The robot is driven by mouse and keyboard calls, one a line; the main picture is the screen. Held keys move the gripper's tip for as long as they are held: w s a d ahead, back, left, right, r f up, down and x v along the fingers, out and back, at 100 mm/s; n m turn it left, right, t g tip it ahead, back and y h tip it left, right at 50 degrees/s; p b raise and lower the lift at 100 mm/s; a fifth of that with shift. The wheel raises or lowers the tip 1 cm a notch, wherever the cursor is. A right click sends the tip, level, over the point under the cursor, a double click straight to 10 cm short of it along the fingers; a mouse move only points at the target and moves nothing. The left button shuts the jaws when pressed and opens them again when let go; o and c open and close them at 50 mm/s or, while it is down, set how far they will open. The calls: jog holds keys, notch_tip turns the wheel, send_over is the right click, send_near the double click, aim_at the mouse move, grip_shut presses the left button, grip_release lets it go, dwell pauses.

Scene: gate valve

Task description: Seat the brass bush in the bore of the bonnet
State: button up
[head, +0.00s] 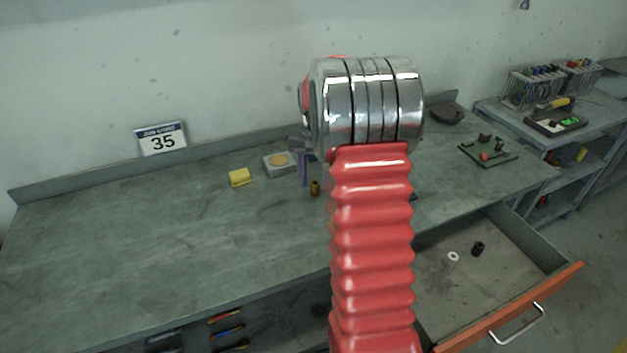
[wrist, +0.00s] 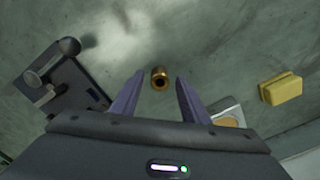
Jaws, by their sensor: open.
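The brass bush (head: 315,188) stands on the bench, just right of my gripper's fingers (head: 304,172) in the head view. In the wrist view the bush (wrist: 159,78) shows its open end, in line with the gap between the two purple fingers of my gripper (wrist: 160,85). The fingers are apart and hold nothing. The bush lies a little beyond the fingertips; contact is not visible. A dark fixture (wrist: 62,98) with grey rounded parts lies left of the fingers in the wrist view; I cannot tell whether it is the bonnet. No bore is visible.
A yellow block (head: 240,177) and a grey block with a tan disc (head: 279,164) lie left of my gripper in the head view. My arm hides the bench behind it. An open drawer (head: 519,255) holds a white and a black cylinder. The left bench is clear.

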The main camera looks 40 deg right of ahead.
aim_at(314, 183)
notch_tip(314, 183, up, 12)
dwell(0.6)
dwell(0.4)
jog(key=s+a+r+n+t, duration=0.1)
jog(key=s+a+r+n, duration=0.2)
jog(key=a, duration=0.6)
jog(key=s+a+r+n+t, duration=0.1)
jog(key=s+a+r+n, duration=0.1)
jog(key=s+a+r, duration=0.45)
jog(key=s+a+f+n+t, duration=0.1)
jog(key=s+a+f+n, duration=0.1)
jog(key=s+a, duration=0.4)
jog(key=s+a+f+n+t, duration=0.2)
jog(key=s+a+f+n, duration=0.1)
jog(key=s+a+f, duration=0.2)
jog(key=s+a, duration=0.2)
jog(key=a, duration=0.1)
jog(key=shift+n+t, duration=0.3)
